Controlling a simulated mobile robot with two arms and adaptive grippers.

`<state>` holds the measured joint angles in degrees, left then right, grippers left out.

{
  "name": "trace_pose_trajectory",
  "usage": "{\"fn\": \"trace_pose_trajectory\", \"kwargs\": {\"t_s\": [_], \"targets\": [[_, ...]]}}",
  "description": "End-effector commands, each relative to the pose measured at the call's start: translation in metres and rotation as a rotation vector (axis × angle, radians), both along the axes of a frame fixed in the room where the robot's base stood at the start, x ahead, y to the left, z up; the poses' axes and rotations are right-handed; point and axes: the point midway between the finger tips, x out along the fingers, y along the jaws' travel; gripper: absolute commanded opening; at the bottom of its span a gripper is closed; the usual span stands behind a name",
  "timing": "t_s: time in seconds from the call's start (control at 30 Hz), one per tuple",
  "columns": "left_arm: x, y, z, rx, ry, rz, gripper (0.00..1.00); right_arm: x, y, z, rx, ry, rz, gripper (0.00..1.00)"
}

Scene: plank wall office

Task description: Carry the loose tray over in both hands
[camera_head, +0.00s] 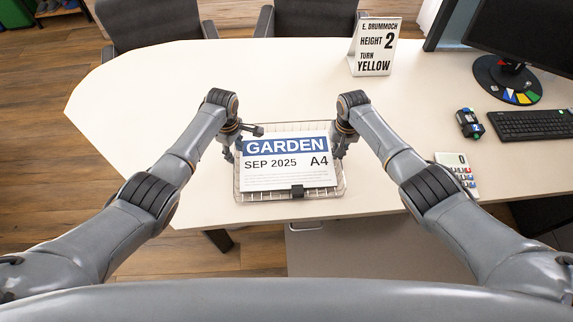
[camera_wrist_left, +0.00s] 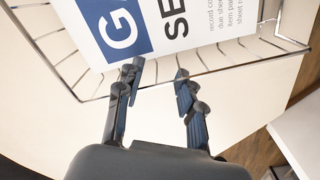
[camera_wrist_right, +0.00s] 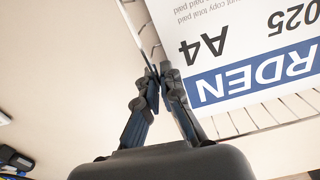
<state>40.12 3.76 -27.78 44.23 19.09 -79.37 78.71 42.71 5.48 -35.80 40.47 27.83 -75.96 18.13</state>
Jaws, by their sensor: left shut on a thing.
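The loose tray (camera_head: 341,190) is a wire-mesh tray at the desk's front edge. It holds a white paper sheet (camera_head: 285,170) with a blue band reading GARDEN, SEP 2025, A4, and a dark clip at its front. I cannot tell whether the tray rests on the desk or hangs just above it. My left gripper (camera_head: 243,142) is at the tray's left side; in the left wrist view its fingers (camera_wrist_left: 156,85) are on either side of the wire rim. My right gripper (camera_head: 337,143) is at the right side; in the right wrist view its fingertips (camera_wrist_right: 156,78) are close together at the rim.
A sign (camera_head: 375,46) reading HEIGHT 2, TURN YELLOW stands at the back. A monitor stand (camera_head: 507,78), keyboard (camera_head: 525,124), small dark device (camera_head: 469,123) and calculator (camera_head: 457,172) are at the right. The desk (camera_head: 150,90) is clear at the left and middle. Chairs stand behind it.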

Motion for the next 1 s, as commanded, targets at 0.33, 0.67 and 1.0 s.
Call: {"fn": "trace_pose_trajectory", "kwargs": {"t_s": [0.33, 0.67, 1.0], "targets": [[0.0015, -0.0126, 0.0018, -0.025, -0.007, 0.0, 0.6, -0.0005, 0.0137, 0.0011, 0.025, 0.0, 0.006, 0.28], [0.0009, -0.0107, 0.0012, -0.022, -0.004, 0.0, 0.6, -0.0004, 0.0116, 0.0011, 0.021, 0.001, 0.005, 0.28], [0.0012, -0.0095, 0.0095, -0.02, -0.005, 0.0, 0.6, -0.0006, 0.0101, 0.0007, 0.019, 0.002, 0.004, 0.28]]}}
